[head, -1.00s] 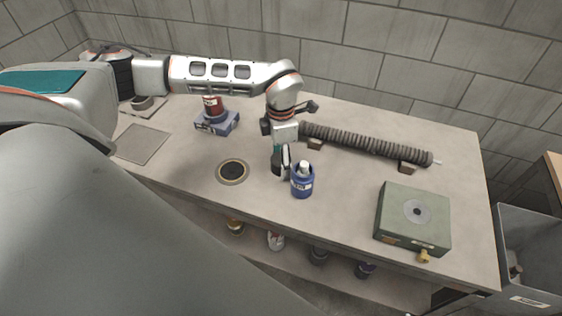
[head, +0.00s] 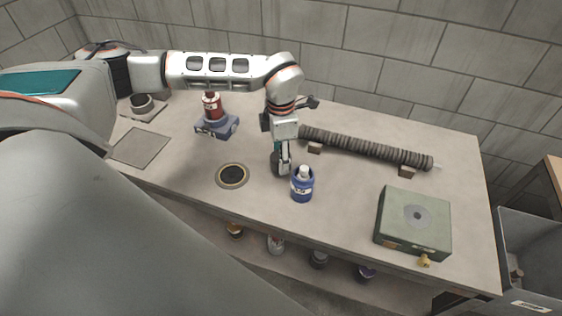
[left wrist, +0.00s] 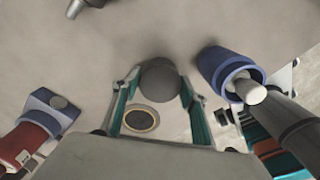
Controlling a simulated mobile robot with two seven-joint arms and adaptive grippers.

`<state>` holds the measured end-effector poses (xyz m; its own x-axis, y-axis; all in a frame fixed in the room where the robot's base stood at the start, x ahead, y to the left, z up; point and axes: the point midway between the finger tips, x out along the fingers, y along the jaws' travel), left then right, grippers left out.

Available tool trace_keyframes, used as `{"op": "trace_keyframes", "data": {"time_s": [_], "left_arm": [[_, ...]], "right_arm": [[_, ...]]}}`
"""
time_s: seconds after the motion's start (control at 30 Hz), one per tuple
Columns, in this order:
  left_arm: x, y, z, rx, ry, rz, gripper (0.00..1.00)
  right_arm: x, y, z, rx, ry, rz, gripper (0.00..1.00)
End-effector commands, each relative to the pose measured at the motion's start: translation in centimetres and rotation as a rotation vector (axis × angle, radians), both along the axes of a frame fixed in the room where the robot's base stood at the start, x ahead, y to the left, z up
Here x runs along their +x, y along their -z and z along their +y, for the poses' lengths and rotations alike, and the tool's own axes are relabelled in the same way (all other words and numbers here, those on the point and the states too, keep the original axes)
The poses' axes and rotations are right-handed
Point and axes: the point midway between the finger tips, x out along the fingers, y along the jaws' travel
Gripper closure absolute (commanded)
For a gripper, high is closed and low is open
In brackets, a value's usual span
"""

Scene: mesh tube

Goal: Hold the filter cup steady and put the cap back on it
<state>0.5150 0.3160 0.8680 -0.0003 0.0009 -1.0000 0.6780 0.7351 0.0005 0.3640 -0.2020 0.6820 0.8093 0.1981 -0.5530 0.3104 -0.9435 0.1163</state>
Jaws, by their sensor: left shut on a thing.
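My left gripper (left wrist: 160,85) is shut around a dark grey round piece (left wrist: 159,78), with a finger on each side of it. In the head view the left gripper (head: 281,160) points down at the table, and the dark piece is partly hidden behind its finger. I cannot tell whether this piece is the filter cup or its cap. A blue container with a white top (head: 302,186) stands upright just right of the gripper; it also shows in the left wrist view (left wrist: 216,66). My right gripper is not in view.
A black disc with a pale ring (head: 232,175) lies left of the gripper. A ribbed tube (head: 365,148) rests on blocks behind. A green box (head: 414,220) is at the right, a red can on a blue base (head: 217,127) at the left. The front middle is clear.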

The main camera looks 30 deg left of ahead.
Motion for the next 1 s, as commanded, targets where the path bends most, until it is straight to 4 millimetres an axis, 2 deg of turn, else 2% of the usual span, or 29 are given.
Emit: {"op": "trace_keyframes", "data": {"time_s": [0.3, 0.5, 0.7, 1.0], "left_arm": [[0.2, -8.4, 0.0, 0.000, -0.001, -0.008, 0.72], [0.1, -13.3, 0.0, -0.001, 0.000, -0.005, 0.72], [0.1, -16.3, 0.0, -0.001, 0.000, -0.002, 0.72], [0.0, -17.4, -0.1, -0.001, 0.000, 0.000, 0.72]], "right_arm": [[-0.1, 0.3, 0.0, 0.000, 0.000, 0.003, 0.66], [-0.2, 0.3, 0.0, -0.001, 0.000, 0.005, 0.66], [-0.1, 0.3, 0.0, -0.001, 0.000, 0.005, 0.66], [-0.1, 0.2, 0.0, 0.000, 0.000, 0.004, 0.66]]}}
